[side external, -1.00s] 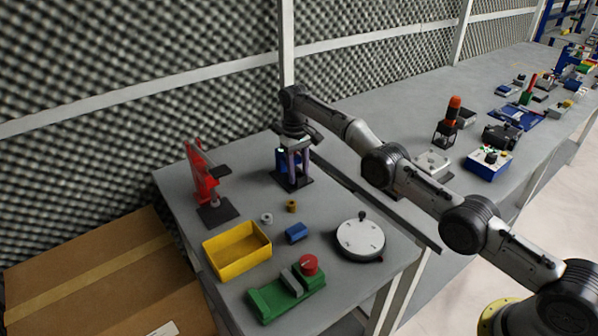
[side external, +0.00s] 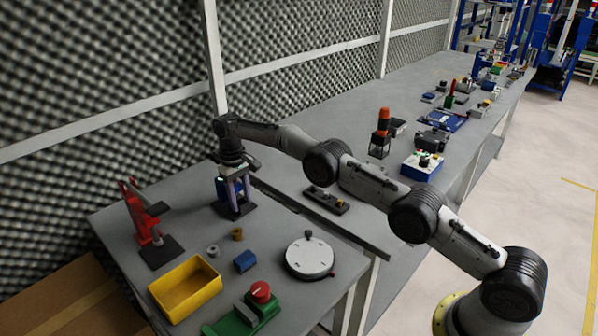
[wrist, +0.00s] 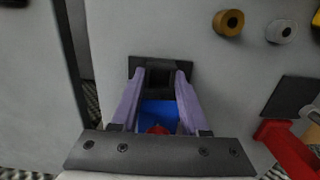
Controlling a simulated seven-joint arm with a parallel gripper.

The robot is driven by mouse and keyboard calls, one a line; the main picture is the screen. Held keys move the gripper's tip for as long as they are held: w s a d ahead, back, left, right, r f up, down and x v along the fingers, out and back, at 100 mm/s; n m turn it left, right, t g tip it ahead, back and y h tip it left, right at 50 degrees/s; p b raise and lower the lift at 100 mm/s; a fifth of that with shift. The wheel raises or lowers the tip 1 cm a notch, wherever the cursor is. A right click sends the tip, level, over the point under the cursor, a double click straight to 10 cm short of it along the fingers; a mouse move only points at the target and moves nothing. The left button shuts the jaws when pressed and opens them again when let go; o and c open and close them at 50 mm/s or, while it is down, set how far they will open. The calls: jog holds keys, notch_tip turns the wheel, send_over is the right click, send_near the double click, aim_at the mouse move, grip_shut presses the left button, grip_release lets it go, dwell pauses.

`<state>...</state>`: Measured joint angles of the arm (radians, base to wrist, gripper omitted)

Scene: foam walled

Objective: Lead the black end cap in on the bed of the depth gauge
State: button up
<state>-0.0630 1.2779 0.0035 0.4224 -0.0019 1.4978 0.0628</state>
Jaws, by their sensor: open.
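The depth gauge, as I take it, is the blue stand (side external: 222,190) on a black bed plate (side external: 238,211) near the back of the near table. In the wrist view the bed (wrist: 135,64) lies flat, with the blue body (wrist: 158,112) and a red part nearer the camera. My gripper (side external: 236,208) points down at it; its two purple fingers also show in the wrist view (wrist: 160,73), apart. A dark block (wrist: 160,78), probably the black end cap, sits between the fingertips over the bed. I cannot tell whether it touches the bed.
A red clamp (side external: 140,215) stands left of the gauge. A black strip with parts (side external: 326,200) lies to the right.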

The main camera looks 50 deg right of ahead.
jog(key=shift+s+d+r+t, duration=0.2)
jog(key=shift+t, duration=0.2)
jog(key=s, duration=0.2)
jog(key=shift+s+a, duration=0.15)
jog(key=shift+s, duration=0.15)
jog(key=shift+s+r, duration=0.45)
jog(key=shift+r, duration=0.2)
jog(key=shift+s+r, duration=0.4)
jog(key=shift+r, duration=0.2)
jog(key=s+r+n, duration=0.1)
jog(key=s+r, duration=0.4)
jog(key=r, duration=0.3)
jog(key=s+r+n, duration=0.2)
jog(key=s+r, duration=0.3)
jog(key=r, duration=0.2)
jog(key=s+r+n, duration=0.2)
jog(key=s+n, duration=0.1)
jog(key=s, duration=0.5)
jog(key=shift+s+a, duration=0.15)
jog(key=shift+a, duration=0.1)
